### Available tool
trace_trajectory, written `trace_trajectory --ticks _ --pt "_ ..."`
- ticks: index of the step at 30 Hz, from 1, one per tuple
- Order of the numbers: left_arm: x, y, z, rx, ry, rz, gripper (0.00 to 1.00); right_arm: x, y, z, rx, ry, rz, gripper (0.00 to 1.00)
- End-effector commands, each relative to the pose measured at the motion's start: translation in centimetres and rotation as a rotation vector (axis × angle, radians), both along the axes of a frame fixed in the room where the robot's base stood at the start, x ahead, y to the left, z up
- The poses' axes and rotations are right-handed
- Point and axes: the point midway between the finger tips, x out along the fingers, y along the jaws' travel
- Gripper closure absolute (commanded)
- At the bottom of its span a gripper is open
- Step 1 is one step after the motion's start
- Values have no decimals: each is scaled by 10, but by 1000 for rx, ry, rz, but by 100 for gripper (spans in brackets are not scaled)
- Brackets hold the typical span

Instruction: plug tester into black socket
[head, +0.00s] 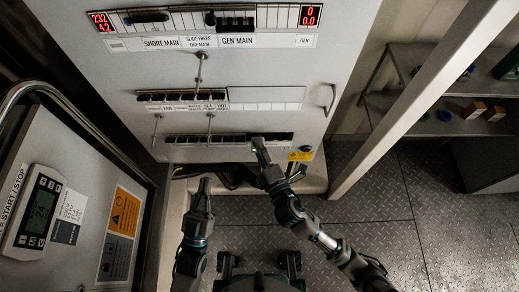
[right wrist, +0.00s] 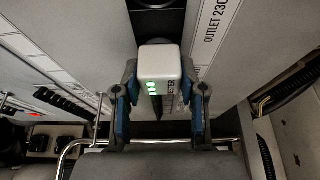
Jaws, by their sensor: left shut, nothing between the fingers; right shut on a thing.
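The tester (right wrist: 158,66) is a small white block with green lights lit on its face. My right gripper (right wrist: 160,95) is shut on it, one blue finger on each side. In the head view the tester (head: 260,151) is at the panel's lower edge, above my right gripper (head: 270,173). In the right wrist view a black socket part (right wrist: 156,20) shows directly behind and above the tester. The tester hides its contact with the socket, so I cannot see how deep it sits. My left gripper (head: 203,187) is shut and empty, lower left of the tester.
The grey switch panel (head: 235,75) with breaker rows and red displays fills the upper middle. A start/stop cabinet (head: 85,205) with a rail stands left. A slanted pale post (head: 410,95) and shelves (head: 450,100) are right. The metal floor (head: 380,225) is open at lower right.

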Motion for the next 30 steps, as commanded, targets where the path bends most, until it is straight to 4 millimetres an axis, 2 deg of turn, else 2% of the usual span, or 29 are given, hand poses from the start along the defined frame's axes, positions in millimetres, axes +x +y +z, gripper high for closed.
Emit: trace_trajectory --ticks 1,2,5,17,20,30 --pt "0 0 1 0 -1 0 100 1 0 1 0 -1 0 90" --pt "0 0 1 0 -1 0 100 1 0 1 0 -1 0 57" --pt "0 0 0 0 0 0 100 1 0 1 0 -1 0 32" --pt "0 0 0 0 0 0 100 -4 -2 0 1 1 1 30" --pt "0 0 0 0 0 0 100 -16 -7 -1 -1 2 1 30" --pt "0 0 0 0 0 0 100 -80 -35 -2 0 4 1 30"
